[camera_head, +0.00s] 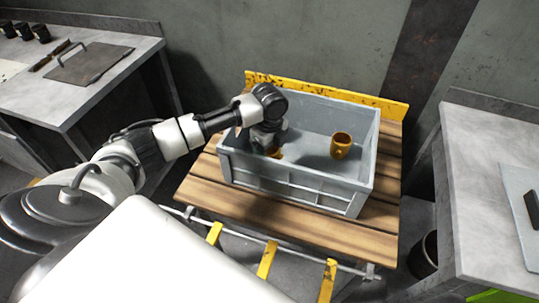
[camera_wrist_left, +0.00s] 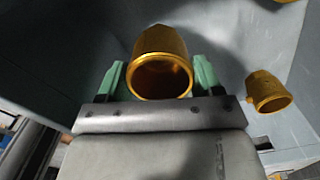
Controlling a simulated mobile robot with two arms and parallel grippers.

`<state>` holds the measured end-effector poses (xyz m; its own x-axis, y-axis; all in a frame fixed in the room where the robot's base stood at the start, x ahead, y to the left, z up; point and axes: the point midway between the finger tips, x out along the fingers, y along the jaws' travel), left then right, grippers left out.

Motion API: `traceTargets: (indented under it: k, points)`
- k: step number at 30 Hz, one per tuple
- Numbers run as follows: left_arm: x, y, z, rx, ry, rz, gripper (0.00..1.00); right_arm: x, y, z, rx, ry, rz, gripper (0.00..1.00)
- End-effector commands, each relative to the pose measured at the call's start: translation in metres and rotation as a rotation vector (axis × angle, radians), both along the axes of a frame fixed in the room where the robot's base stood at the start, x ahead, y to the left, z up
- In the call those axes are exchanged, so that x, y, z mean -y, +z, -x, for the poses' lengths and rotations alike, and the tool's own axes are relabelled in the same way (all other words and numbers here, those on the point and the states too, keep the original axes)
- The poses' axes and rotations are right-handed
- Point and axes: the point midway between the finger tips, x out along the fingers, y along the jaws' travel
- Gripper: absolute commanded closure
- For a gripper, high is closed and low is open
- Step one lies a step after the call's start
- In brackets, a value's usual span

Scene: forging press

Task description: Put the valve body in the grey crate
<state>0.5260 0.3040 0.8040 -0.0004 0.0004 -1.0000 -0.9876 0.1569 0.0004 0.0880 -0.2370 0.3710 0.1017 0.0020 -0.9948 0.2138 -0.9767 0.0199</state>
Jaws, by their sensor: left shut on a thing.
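The grey crate (camera_head: 290,183) stands on a wooden-slatted stand in the head view. My left arm reaches over its left wall, and my left gripper (camera_head: 272,150) is down inside the left part of the crate. In the left wrist view, my left gripper (camera_wrist_left: 160,80) has its green fingers on both sides of a gold valve body (camera_wrist_left: 160,45), shut on it. Only a small orange bit of this valve body shows in the head view (camera_head: 275,153). A second gold valve body (camera_head: 341,146) sits in the crate to the right, apart from the gripper; it also shows in the left wrist view (camera_wrist_left: 268,92). My right gripper is not in view.
The wooden stand (camera_head: 290,217) has a yellow back rail (camera_head: 390,106). A grey bench (camera_head: 120,42) with a metal plate is at the left, another grey bench (camera_head: 475,150) at the right. A dark bin (camera_head: 424,256) is on the floor. The crate has free floor between the valve bodies.

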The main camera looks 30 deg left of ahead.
Motion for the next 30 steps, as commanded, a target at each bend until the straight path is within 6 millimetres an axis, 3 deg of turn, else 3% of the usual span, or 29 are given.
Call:
traceTargets:
  k: [9,20,21,25,30]
  points:
    - [0.000,-0.036,0.000,-0.001,0.001,0.000,0.71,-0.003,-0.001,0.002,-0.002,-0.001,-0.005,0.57]
    - [0.000,-0.041,0.000,0.002,0.000,-0.001,0.71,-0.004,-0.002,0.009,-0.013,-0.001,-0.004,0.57]
    - [0.000,-0.042,0.000,0.000,-0.001,-0.001,0.28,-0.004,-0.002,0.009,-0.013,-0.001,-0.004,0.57]
    - [0.000,-0.041,0.000,0.000,-0.001,-0.001,0.08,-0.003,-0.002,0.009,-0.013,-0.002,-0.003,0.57]
    - [0.000,-0.041,0.000,0.000,-0.001,-0.001,0.08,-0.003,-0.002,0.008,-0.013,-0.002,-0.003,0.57]
